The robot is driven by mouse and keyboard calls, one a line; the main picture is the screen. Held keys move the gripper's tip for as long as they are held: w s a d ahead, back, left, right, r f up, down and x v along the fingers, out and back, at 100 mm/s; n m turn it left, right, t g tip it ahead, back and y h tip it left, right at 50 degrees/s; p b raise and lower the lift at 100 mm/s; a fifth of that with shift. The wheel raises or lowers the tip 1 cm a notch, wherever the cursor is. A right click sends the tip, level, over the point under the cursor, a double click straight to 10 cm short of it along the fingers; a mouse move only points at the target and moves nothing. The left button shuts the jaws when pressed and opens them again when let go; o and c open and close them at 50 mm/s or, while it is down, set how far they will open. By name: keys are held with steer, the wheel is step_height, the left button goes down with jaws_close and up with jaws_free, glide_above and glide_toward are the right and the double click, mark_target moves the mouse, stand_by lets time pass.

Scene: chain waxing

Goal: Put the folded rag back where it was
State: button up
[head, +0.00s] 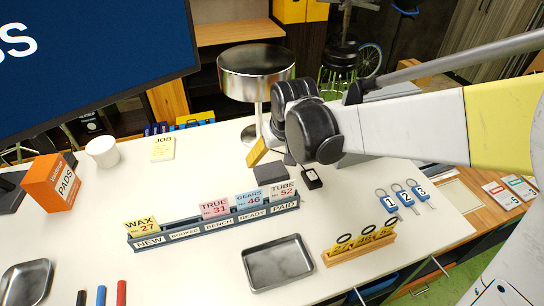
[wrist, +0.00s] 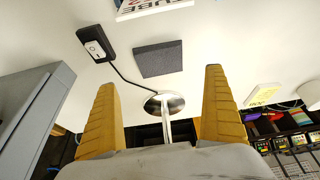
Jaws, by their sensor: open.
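A dark grey flat square (head: 271,172), which looks like the folded rag, lies on the white table behind the card rack. In the wrist view the grey square (wrist: 158,58) lies flat beyond my fingertips, roughly centred between them. My gripper (head: 257,152) is just behind and above it in the head view, with a yellow finger showing. In the wrist view my gripper (wrist: 160,80) has its two yellow fingers wide apart with nothing between them. I cannot tell its exact height above the table.
A black switch box (head: 312,178) with a cord lies right of the square. A metal lamp (head: 256,72) stands behind. The card rack (head: 215,228), a metal tray (head: 278,264) and a yellow tag stand (head: 358,247) are in front. Numbered keys (head: 404,197) lie right.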

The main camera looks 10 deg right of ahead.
steer(key=s+d+r+m+t, duration=0.1)
steer(key=s+d+r, duration=0.2)
steer(key=s, duration=0.6)
steer(key=s+d+r+m+t+h, duration=0.1)
steer(key=s+d+r, duration=0.2)
steer(key=s+d, duration=0.5)
steer(key=shift+s+t, duration=0.4)
steer(key=shift+s, duration=0.55)
